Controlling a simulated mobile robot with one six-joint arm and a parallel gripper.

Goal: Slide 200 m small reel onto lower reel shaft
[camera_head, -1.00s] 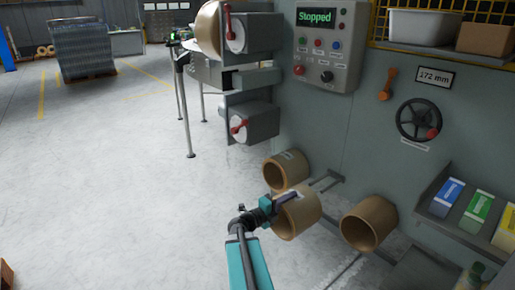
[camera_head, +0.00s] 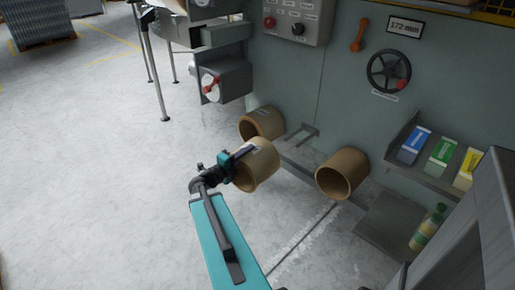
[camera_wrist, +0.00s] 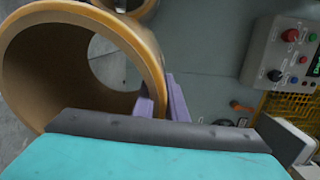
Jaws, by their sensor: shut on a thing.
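My gripper (camera_head: 243,155) is shut on the wall of a tan reel (camera_head: 258,168), which has a pale label and an open bore. The wrist view shows this reel (camera_wrist: 150,50) large at left, its rim between the purple fingers (camera_wrist: 165,100). The lower reel shaft (camera_head: 211,85), with a red lever on its front end, sticks out of a grey block on the machine, up and left of the held reel. The shaft is bare, and the held reel is well apart from it. I cannot read the reel labels, so I cannot tell which is the 200 m small reel.
A second tan reel (camera_head: 262,123) lies just behind the held one, and a third (camera_head: 342,173) sits to the right by the machine wall. An empty two-pronged holder (camera_head: 300,135) is between them. A shelf with coloured cartons (camera_head: 440,157) is at right.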

